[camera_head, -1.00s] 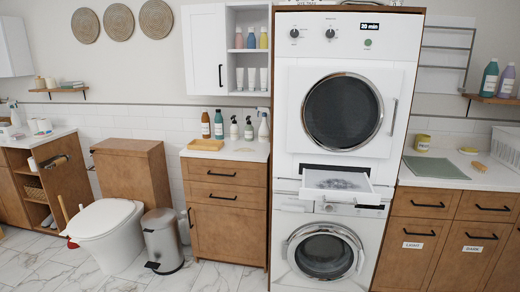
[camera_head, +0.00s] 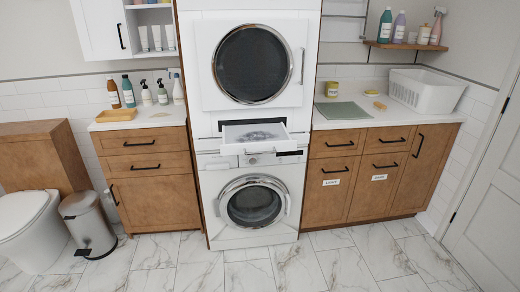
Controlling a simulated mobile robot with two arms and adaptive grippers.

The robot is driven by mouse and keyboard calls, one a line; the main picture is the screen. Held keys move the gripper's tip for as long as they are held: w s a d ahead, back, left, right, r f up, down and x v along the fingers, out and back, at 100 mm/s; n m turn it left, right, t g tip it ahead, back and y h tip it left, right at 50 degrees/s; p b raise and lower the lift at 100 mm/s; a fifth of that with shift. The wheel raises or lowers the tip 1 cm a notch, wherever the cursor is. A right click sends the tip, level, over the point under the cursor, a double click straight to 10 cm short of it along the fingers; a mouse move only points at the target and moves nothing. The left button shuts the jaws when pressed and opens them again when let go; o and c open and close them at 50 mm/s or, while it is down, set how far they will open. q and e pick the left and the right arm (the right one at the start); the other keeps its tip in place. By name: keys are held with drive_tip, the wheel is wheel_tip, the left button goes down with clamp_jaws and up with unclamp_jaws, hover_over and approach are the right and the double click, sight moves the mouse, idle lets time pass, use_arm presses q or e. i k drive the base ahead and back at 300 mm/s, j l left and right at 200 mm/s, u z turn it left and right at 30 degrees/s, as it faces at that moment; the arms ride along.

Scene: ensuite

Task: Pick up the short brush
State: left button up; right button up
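A small wooden-backed object that looks like a short brush (camera_head: 380,106) lies flat on the right white counter (camera_head: 400,118), in front of the white basket. It is small in the picture, so its bristles are hard to make out. A small yellowish item (camera_head: 371,92) lies just behind it. Neither of my grippers is in view.
A green mat (camera_head: 341,111) and a yellow jar (camera_head: 332,89) are left of the brush. A white perforated basket (camera_head: 425,93) stands right. The stacked dryer and washer (camera_head: 253,203) has an open drawer (camera_head: 254,137). The marble floor (camera_head: 330,265) in front is clear.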

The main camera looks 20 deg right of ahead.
sight(379, 106)
drive_tip(key=z, duration=1.4)
